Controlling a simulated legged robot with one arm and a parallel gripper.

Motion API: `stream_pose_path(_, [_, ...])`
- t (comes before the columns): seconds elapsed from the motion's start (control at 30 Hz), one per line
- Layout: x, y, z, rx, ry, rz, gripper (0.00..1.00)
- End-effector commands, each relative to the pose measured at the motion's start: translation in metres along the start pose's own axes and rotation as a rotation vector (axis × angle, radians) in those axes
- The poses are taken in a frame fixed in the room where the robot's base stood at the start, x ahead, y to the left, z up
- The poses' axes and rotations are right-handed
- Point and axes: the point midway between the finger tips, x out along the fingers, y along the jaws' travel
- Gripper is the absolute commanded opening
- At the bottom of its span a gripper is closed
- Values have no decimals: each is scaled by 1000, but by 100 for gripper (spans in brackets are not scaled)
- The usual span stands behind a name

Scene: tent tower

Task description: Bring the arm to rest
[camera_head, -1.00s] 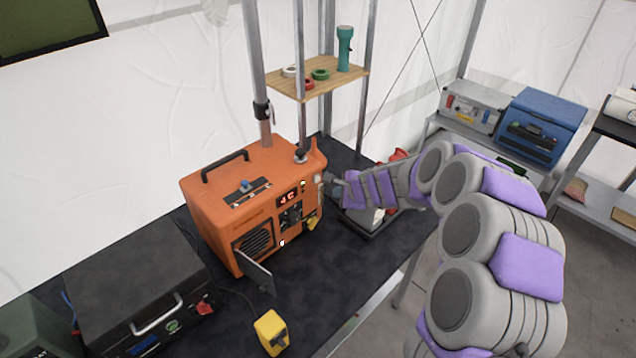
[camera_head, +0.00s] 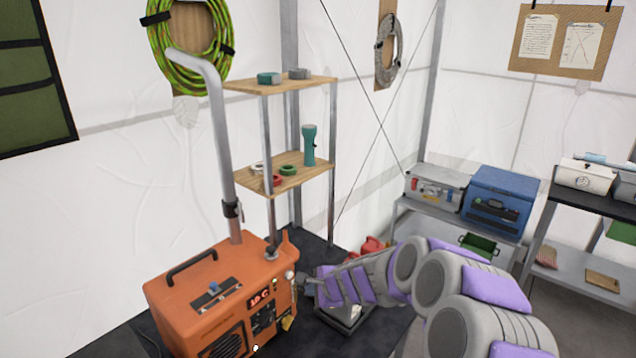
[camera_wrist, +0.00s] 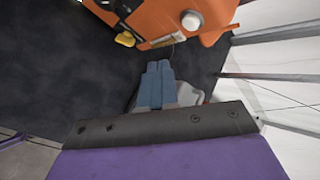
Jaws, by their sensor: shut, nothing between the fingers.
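My arm, grey with purple pads, reaches in from the lower right of the head view. My gripper (camera_wrist: 157,85) shows in the wrist view as two blue-grey fingers lying side by side, shut with nothing between them. In the head view the gripper end (camera_head: 306,287) is beside the right front of an orange machine (camera_head: 200,300) with a lit red display. The orange machine also shows at the top of the wrist view (camera_wrist: 165,22), just beyond the fingertips. I see no clear gap or contact between them in the head view.
The machine stands on a dark table (camera_head: 125,342). A grey tray (camera_head: 345,312) lies near my arm. Behind is a wooden shelf (camera_head: 290,180) with a teal flashlight (camera_head: 308,145) and tape rolls. A blue case (camera_head: 497,200) stands on the rack at right.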

Motion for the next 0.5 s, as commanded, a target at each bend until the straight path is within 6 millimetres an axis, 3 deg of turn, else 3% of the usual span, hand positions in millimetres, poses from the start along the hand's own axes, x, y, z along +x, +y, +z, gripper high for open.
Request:
stream_pose_path(0.17, [-52, 7, 48, -212, -102, 36, 0])
stream_pose_path(0.27, [-88, 23, 74, -362, -161, 79, 0])
stream_pose_path(0.5, [-170, 86, 106, -695, -252, 233, 0])
